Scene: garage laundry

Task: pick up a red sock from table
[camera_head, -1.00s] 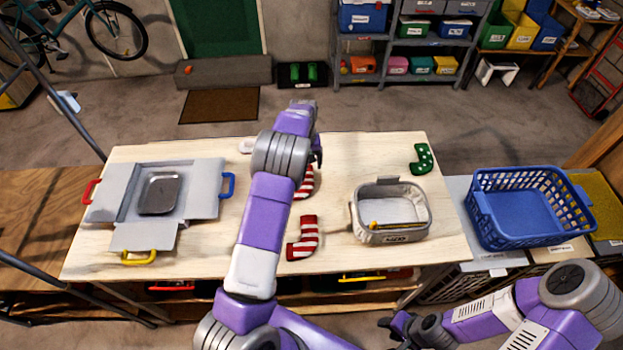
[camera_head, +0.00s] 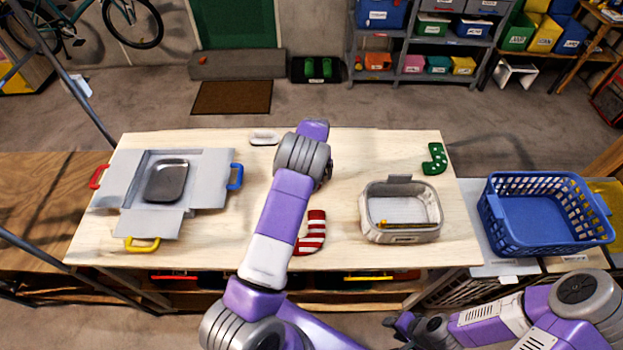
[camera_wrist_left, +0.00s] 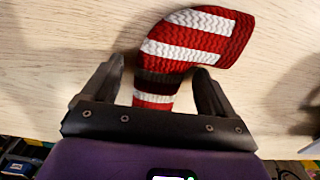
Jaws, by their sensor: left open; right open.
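A red-and-white striped sock (camera_head: 314,232) lies on the light wooden table (camera_head: 200,255) just right of my left arm. In the left wrist view a red-and-white striped sock (camera_wrist_left: 205,40) lies on the table, its narrow part between the spread fingers of my left gripper (camera_wrist_left: 153,85). A dark band crosses it there. The fingers are open on either side, not closed on it. In the head view my left forearm hides that gripper and the table under it. My right gripper (camera_head: 403,326) is open and empty, low in front of the table.
A grey box with open flaps (camera_head: 125,178) and a metal tray (camera_head: 167,181) sit at left. A grey bin (camera_head: 400,238) stands at right, a green dotted sock (camera_head: 434,159) behind it. A white item (camera_head: 264,138) lies at the back. A blue basket (camera_head: 545,185) is beside the table.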

